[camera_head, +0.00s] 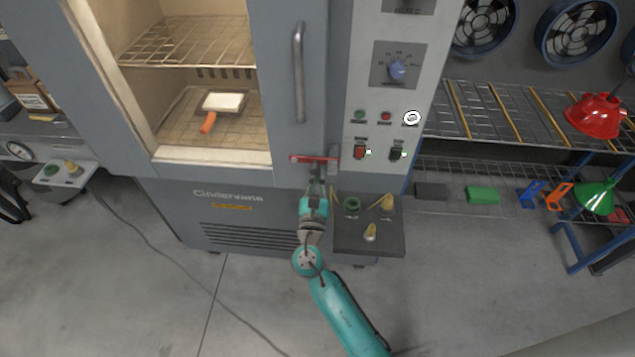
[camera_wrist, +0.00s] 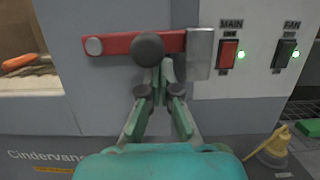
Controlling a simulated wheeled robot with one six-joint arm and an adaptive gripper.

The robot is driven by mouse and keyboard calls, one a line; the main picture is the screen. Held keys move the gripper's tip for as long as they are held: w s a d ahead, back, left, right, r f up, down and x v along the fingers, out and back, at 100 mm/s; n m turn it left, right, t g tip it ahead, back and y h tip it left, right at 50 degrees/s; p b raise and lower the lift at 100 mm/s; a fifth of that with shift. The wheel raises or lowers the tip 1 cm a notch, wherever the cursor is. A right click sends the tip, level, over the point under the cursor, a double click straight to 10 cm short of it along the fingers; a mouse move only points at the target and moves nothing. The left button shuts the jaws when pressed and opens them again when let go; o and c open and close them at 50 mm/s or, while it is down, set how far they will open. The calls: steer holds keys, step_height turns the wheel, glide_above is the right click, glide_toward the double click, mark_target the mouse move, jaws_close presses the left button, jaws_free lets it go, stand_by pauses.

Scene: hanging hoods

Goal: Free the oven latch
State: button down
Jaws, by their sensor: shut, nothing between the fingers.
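The grey oven (camera_head: 170,190) stands ahead of me, its red latch bar (camera_head: 303,158) low on the front beside the control panel. In the wrist view the latch bar (camera_wrist: 113,44) lies about horizontal. A dark round knob (camera_wrist: 148,49) sits at its middle and a pale bolt head at its left end. Its right end meets a grey metal bracket (camera_wrist: 199,54). My gripper (camera_head: 316,173) is shut and empty, pointing at the latch from below. In the wrist view its fingertips (camera_wrist: 158,76) are just under the knob; I cannot tell whether they touch it.
A vertical door handle (camera_head: 299,75) is above the latch. Right of it are a red main switch (camera_head: 359,152) and a dark fan switch (camera_head: 397,154), with green lights. A small dark shelf (camera_head: 370,240) with several knobbed items is close right of my gripper. The floor at left is mostly clear.

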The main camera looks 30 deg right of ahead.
steer(key=shift+r, duration=0.1)
stand_by(0.3)
steer(key=shift+s+d+r+n+y, duration=0.1)
steer(key=shift+r+n+y, duration=0.05)
steer(key=shift+r+n, duration=0.3)
steer(key=shift+s+d+r+n+y, duration=0.1)
steer(key=shift+r+n+y, duration=0.05)
steer(key=shift+r+n, duration=0.3)
steer(key=v, duration=1.2)
steer(key=shift+f, duration=0.25)
